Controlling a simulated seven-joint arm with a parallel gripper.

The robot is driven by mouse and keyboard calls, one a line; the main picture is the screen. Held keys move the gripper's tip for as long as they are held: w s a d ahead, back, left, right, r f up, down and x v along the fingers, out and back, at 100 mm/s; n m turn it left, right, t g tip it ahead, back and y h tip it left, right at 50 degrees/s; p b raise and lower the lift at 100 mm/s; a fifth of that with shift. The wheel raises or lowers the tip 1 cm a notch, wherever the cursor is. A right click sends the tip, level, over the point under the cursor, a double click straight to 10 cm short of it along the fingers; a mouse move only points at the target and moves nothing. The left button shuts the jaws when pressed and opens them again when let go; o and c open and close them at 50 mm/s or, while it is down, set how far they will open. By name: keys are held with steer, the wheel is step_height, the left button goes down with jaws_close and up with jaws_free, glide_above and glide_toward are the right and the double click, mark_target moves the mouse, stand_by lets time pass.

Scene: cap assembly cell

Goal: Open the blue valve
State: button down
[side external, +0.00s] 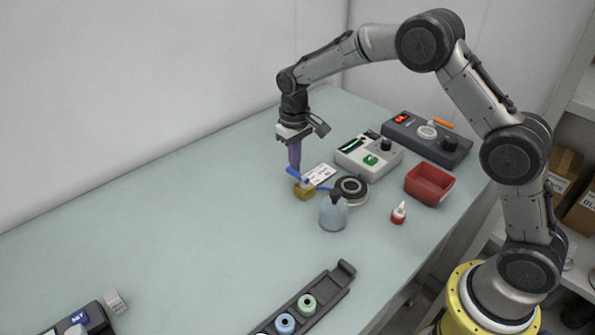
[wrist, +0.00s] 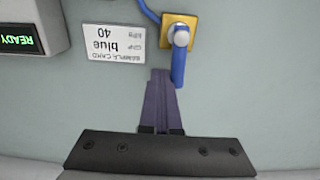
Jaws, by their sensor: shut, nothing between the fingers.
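The blue valve has a small brass-yellow block (side external: 304,192) on the table with a pale round hub on top. Its blue lever handle (side external: 293,172) points out from the hub; in the wrist view the handle (wrist: 179,68) runs straight down from the hub, and the block (wrist: 192,19) shows at the top. A blue tube (wrist: 148,10) leaves the block. My gripper (side external: 296,169) points down beside the handle with its purple fingers together and empty. In the wrist view the fingertips (wrist: 163,73) are just left of the handle's free end; whether they touch it is unclear.
A sample card (wrist: 115,42) reading "blue" and "40 kPa" lies beside the valve. A dark round device (side external: 351,190) and a grey-blue bottle (side external: 333,214) stand close by. A red bin (side external: 430,184) and two instrument boxes are farther right. The table left of the valve is clear.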

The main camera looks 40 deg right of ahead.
steer(key=shift+w+a, duration=0.1)
steer(key=shift+a, duration=1.4)
stand_by(0.4)
